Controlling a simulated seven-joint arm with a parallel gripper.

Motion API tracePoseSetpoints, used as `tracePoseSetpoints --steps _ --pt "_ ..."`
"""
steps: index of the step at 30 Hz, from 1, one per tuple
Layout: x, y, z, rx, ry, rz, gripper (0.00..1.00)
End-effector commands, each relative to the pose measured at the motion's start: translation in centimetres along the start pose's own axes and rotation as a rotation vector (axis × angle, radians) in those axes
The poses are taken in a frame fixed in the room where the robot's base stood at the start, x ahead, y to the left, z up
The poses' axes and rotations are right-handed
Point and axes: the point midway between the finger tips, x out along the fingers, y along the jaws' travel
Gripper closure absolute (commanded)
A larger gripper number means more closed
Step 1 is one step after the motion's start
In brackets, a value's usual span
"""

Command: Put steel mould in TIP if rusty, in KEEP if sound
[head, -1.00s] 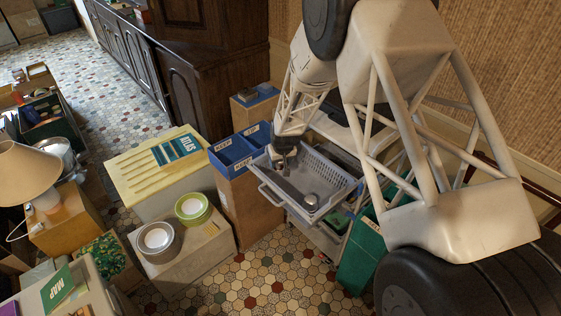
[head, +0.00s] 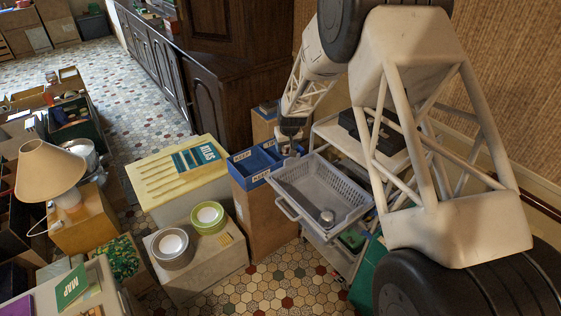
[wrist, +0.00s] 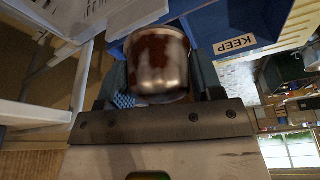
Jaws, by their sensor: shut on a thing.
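The steel mould (wrist: 158,72) is between the fingers of my gripper (wrist: 160,85) in the wrist view. It is a small silvery cup with dark red-brown rust patches on its wall. In the head view my gripper (head: 290,148) is at the back right of the blue two-part bin (head: 258,181), above its rim level, and the mould is hardly visible there. The blue bin stands on a brown box. The wrist view shows a KEEP label (wrist: 235,43) on blue; a second label (head: 267,143) in the head view is too small to read surely.
A grey basket (head: 290,193) on a trolley stands right of the bin, with a small metal piece (head: 328,216) in it. A yellow-topped box with an ATLAS book (head: 195,158) is to the left. A dark cabinet (head: 230,90) stands behind.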

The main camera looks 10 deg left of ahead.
Motion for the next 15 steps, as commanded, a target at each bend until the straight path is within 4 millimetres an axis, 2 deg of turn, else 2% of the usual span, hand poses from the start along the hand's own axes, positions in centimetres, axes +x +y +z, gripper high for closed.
tracePoseSetpoints --steps 15 --pt "4.2 1.0 -5.5 0.009 -0.001 0.003 0.63"
